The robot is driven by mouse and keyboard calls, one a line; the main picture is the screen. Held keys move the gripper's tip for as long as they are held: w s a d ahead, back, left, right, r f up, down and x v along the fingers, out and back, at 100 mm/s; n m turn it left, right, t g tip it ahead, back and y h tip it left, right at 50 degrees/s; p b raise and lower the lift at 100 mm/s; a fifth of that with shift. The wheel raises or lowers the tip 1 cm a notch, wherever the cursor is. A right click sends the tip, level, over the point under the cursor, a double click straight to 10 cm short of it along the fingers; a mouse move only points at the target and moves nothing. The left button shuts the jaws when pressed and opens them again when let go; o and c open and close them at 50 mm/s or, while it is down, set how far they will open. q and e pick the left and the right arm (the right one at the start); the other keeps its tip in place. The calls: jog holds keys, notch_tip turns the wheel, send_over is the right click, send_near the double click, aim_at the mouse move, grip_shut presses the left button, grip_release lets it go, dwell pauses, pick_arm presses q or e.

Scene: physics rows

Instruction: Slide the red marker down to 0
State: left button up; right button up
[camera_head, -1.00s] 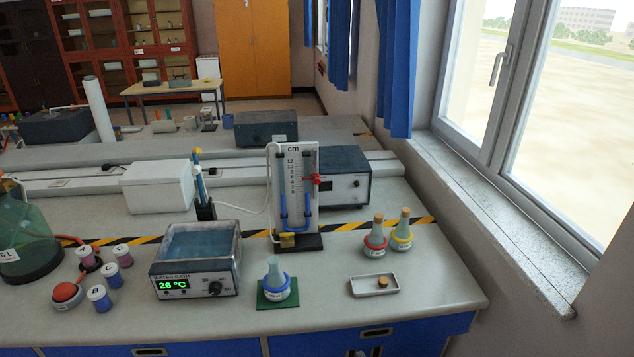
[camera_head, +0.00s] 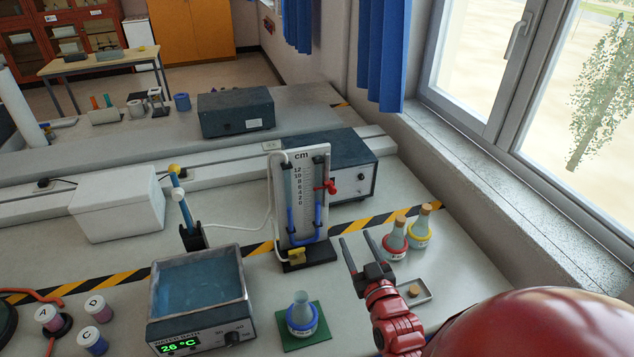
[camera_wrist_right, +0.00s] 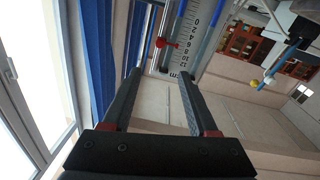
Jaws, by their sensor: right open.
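The red marker (camera_head: 328,187) sits on the right edge of the white cm scale board (camera_head: 308,190), beside the upper-middle part of its numbers. The board stands upright on a dark base (camera_head: 306,258) and carries a U-tube with blue liquid. My right gripper (camera_head: 359,254) is open and empty, in front of the board, lower and to the right of the marker. In the right wrist view, the marker (camera_wrist_right: 163,43) appears beyond and between the open fingers (camera_wrist_right: 158,95), apart from them, next to the scale numbers. My left gripper is out of view.
Two corked flasks (camera_head: 408,236) stand right of the board, close to my right gripper. A small tray (camera_head: 426,296) is partly behind my arm. A flask on a green mat (camera_head: 303,337) and a water bath (camera_head: 198,290) are to the left. A dark box (camera_head: 350,165) stands behind.

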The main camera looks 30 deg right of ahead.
jog(key=b, duration=0.6)
send_near(333, 192)
jog(key=p+x, duration=0.2)
jog(key=x, duration=0.4)
jog(key=shift+w+d+r, duration=0.1)
jog(key=shift+w+r, duration=0.05)
jog(key=shift+w, duration=0.1)
jog(key=shift+p+x, duration=0.4)
jog(key=shift+x, duration=0.4)
grip_shut()
